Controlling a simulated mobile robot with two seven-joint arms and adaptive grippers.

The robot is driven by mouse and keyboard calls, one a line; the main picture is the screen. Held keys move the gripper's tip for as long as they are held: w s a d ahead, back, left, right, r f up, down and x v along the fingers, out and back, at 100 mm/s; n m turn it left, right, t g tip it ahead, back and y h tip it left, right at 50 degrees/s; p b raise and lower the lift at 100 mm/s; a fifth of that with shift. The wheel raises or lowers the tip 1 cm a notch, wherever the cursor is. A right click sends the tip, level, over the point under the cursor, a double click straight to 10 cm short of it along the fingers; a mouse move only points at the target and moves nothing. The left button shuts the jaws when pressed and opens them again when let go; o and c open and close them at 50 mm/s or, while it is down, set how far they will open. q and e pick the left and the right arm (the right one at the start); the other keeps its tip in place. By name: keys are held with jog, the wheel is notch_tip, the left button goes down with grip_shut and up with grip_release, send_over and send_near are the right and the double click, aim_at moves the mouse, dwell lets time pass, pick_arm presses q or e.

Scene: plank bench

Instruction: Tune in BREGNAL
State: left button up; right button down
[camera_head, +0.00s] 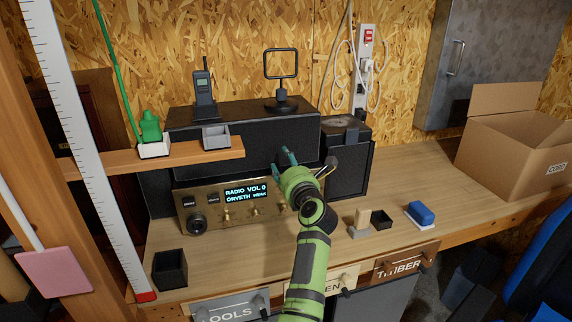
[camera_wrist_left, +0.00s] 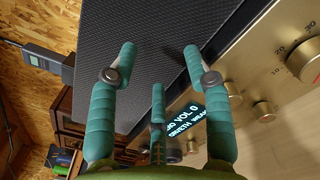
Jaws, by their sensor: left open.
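The radio (camera_head: 240,222) has a brass front on the bench; it also shows in the left wrist view (camera_wrist_left: 262,62). In the left wrist view, a large brass dial (camera_wrist_left: 305,58) with numerals stands at the right edge. My left gripper (camera_head: 297,160) is open and empty before the radio's right part, hiding that part. My right gripper is out of view.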

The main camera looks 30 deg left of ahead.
pick_arm(q)
jog(key=s+d+r+m+t+b, duration=0.1)
jog(key=d+r+m+t, duration=0.2)
jog(key=m, duration=0.5)
jog(key=d+r+m+t+b, duration=0.1)
jog(key=d+m+t+b, duration=0.15)
jog(key=m+t, duration=0.45)
jog(key=d+f+m+h+b, duration=0.15)
jog(key=f+m+h, duration=0.25)
jog(key=m, duration=0.5)
jog(key=d+f+m+h, duration=0.3)
jog(key=m+h, duration=0.1)
jog(key=m, duration=0.5)
jog(key=s+a+f+m+g+y+b, duration=0.2)
jog(key=s+a+f+m+g+y, duration=0.3)
jog(key=f+m, duration=0.45)
jog(key=w+a+r+m+p, duration=0.1)
jog(key=w+a+r, duration=0.1)
jog(key=w+a, duration=0.3)
jog(key=shift+w+r+t, duration=0.3)
jog(key=shift+w, duration=0.05)
